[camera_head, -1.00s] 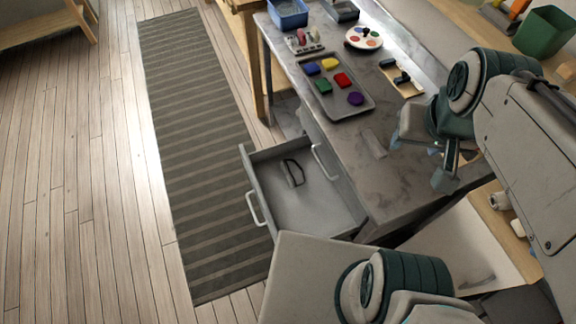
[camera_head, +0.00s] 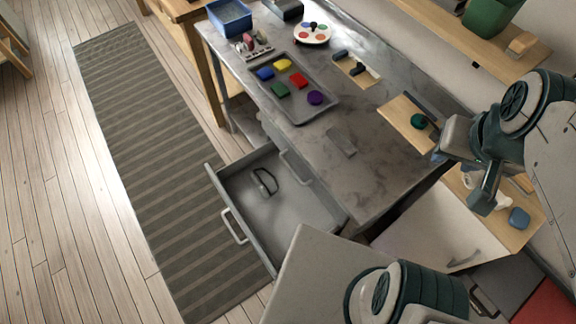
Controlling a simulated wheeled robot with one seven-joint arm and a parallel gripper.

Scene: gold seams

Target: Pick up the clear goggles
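A small greyish thing with a dark loop (camera_head: 264,182), which looks like the clear goggles with their strap, lies in the open drawer (camera_head: 295,217) towards its back left. It is too small to make out a lens. My gripper (camera_head: 484,202) is at the right, beyond the right end of the grey table (camera_head: 375,150) and well away from the drawer. Its fingers are not clear enough to tell open from shut, and I see nothing held in it.
A tray (camera_head: 297,116) with several coloured blocks, a palette (camera_head: 312,33), a blue bin (camera_head: 229,18) and a small wooden board (camera_head: 357,70) stand on the table. The striped rug (camera_head: 150,170) is clear.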

